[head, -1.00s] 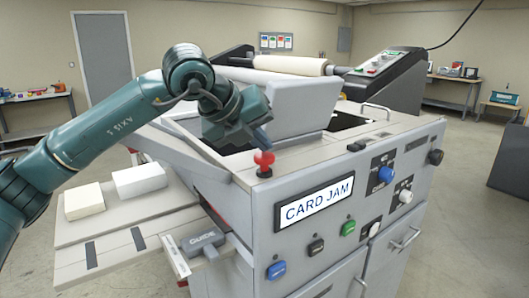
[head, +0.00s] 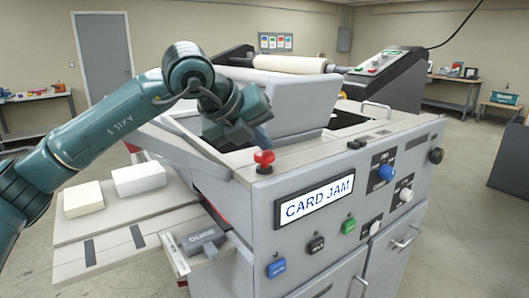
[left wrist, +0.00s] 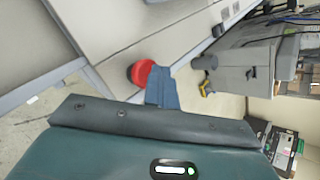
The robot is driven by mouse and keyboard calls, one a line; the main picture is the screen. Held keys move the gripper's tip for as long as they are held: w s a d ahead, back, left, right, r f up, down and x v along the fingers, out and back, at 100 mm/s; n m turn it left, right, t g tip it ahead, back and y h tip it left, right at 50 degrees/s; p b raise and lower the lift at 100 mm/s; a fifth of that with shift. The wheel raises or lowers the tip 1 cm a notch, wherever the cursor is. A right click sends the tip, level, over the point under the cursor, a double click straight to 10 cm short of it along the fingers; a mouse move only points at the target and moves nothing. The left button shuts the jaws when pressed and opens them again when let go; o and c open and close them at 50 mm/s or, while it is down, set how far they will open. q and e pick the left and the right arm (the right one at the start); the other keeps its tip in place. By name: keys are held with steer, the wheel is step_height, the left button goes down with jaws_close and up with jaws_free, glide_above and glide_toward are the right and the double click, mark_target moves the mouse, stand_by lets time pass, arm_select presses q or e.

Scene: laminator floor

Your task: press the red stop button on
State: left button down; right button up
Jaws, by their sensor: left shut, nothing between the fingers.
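The red stop button (head: 263,158) is a red mushroom knob on the top front corner of the grey laminator, left of the "CARD JAM" display (head: 314,200). In the left wrist view the red button (left wrist: 141,73) shows just beyond my gripper body, beside the fingers. My left gripper (head: 262,138) is shut and empty, its blue-grey fingertips just above and behind the button in the head view. In the left wrist view the shut fingers (left wrist: 162,88) are right of the button. I cannot tell whether they touch it. My right gripper is not in view.
The laminator front carries a blue button (head: 276,268), a black button (head: 316,245), a green button (head: 349,226) and several knobs. A side table (head: 110,232) with two white card stacks and a grey guide handle (head: 205,240) lies at left.

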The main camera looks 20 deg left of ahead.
mark_target(260, 154)
arm_select(q)
steer(key=shift+f, duration=0.3)
steer(key=shift+r, duration=0.5)
steer(key=shift+r+p, duration=1.65)
steer(key=shift+r, duration=1.35)
